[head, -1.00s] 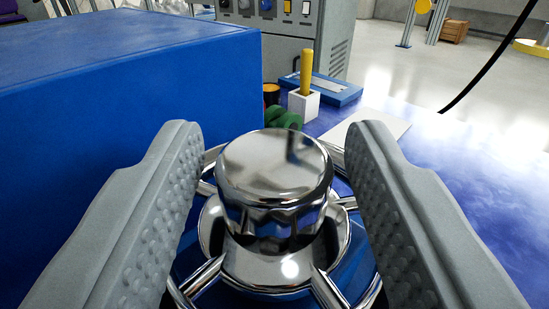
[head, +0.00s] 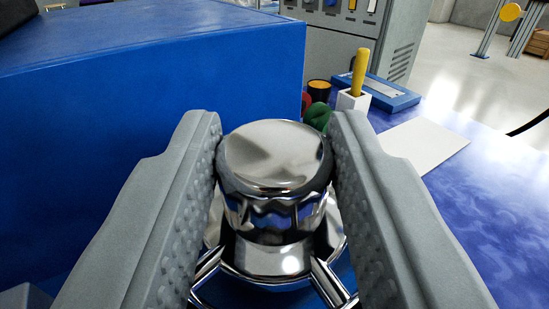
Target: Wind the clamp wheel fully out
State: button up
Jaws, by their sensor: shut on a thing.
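The clamp wheel (head: 272,255) is shiny chrome, with a round domed hub (head: 275,155) on top and spokes running out below it. It stands in the middle of the head view, close to the camera. My gripper (head: 276,150) is shut on the hub, one grey dimpled finger against its left side and one against its right. The fingers hide most of the wheel's rim and the sides of the hub. Two spokes show at the lower front.
A large blue box (head: 150,110) stands close on the left. Behind the wheel are a white holder with a yellow-handled tool (head: 359,75), a blue tray (head: 391,97), a green object (head: 317,117) and a grey control cabinet (head: 350,45). A white sheet (head: 425,145) lies on the blue tabletop at right, otherwise clear there.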

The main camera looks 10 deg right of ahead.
jog(key=n+y, duration=0.2)
jog(key=y, duration=0.1)
jog(key=n+y, duration=0.2)
jog(key=y, duration=0.2)
jog(key=d+n+g+y, duration=0.1)
jog(key=n+y, duration=0.1)
jog(key=y, duration=0.1)
jog(key=shift+d+n+y, duration=0.1)
jog(key=shift+n+y, duration=0.2)
jog(key=shift+n, duration=0.1)
jog(key=n+g+y, duration=0.2)
jog(key=y, duration=0.1)
jog(key=shift+w+d+n+y, duration=0.1)
jog(key=shift+w+n+y, duration=0.05)
jog(key=shift+n+y, duration=0.25)
jog(key=shift+w+d+n+g+y, duration=0.1)
jog(key=shift+n+g+y, duration=0.9)
jog(key=shift+y, duration=0.2)
jog(key=shift+r+n+g+y, duration=0.15)
jog(key=shift+n+g+y, duration=0.55)
jog(key=shift+g, duration=0.2)
jog(key=o, duration=1)
jog(key=shift+w, duration=0.1)
jog(key=shift+c, duration=0.2)
jog(key=shift+d, duration=0.15)
jog(key=v, duration=1.7)
